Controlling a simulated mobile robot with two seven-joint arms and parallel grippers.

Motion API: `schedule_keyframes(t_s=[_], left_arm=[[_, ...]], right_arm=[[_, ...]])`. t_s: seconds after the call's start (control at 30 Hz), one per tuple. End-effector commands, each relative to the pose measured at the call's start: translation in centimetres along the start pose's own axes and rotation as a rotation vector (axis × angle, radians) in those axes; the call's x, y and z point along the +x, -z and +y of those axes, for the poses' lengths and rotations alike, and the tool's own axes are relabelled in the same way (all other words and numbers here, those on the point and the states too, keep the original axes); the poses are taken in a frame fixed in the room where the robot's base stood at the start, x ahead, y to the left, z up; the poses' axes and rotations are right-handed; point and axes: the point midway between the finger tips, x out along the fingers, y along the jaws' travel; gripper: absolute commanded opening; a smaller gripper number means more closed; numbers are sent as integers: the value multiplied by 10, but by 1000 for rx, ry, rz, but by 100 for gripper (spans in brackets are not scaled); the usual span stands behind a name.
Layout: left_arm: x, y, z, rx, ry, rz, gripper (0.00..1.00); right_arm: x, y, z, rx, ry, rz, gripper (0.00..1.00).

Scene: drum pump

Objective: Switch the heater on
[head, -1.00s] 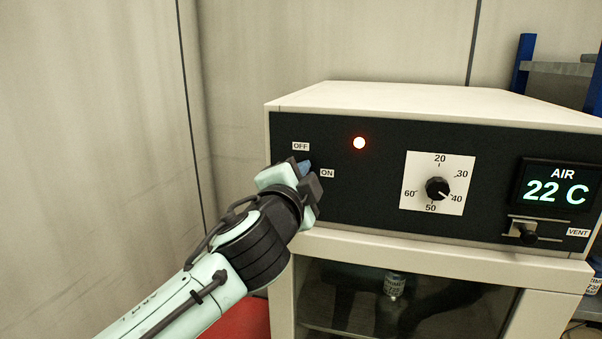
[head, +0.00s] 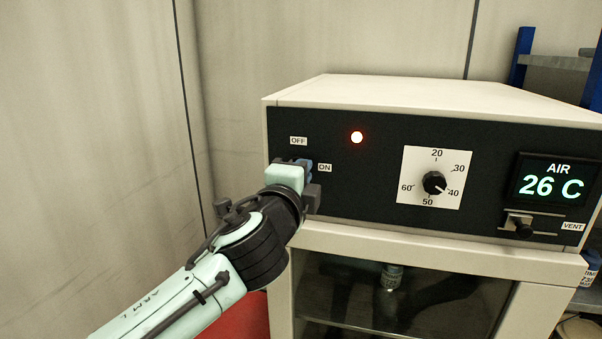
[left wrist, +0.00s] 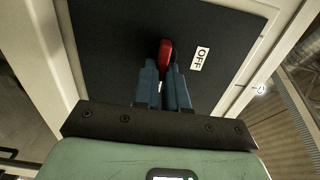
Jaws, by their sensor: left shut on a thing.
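The heater (head: 400,95) is a cream box with a black front panel. Its switch, a red handle (left wrist: 166,50), shows in the left wrist view between my blue fingertips, near the OFF label (left wrist: 200,59). My left gripper (head: 302,164) is shut on this handle, just below the OFF label and left of the ON label (head: 324,168). The gripper hides the handle in the head view. A round lamp (head: 357,137) on the panel is lit. The display (head: 545,181) reads AIR 26 C. My right gripper is not in view.
A dial (head: 434,183) marked 20 to 60 points near 40. A vent slider (head: 523,228) sits below the display. Below is a glass-fronted compartment (head: 345,290) with a bottle (head: 392,277) inside. A plain wall stands behind and to the left.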

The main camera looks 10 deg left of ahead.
Motion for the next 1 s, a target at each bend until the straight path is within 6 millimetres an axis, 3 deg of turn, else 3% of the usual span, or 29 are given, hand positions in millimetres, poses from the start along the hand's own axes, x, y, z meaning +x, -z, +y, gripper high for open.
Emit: schedule_keyframes(t_s=[0.27, 0.3, 0.33, 0.37, 0.73, 0.87, 1.0], left_arm=[[0, 0, 0, 4, 2, 0, 0], [0, 0, 0, 3, 1, 0, 25], [0, 0, 0, 3, 1, 0, 35], [0, 0, 0, 3, 1, 0, 37], [-6, 0, 0, 1, 1, 0, 37], [-26, 0, 1, -2, 2, 0, 37], [-58, 0, 2, -1, 3, 1, 37]], right_arm=[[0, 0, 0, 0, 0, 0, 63], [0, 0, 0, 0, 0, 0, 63], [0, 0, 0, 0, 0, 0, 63], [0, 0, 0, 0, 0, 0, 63], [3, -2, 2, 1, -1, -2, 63], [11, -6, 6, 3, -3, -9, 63], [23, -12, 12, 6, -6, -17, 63]])
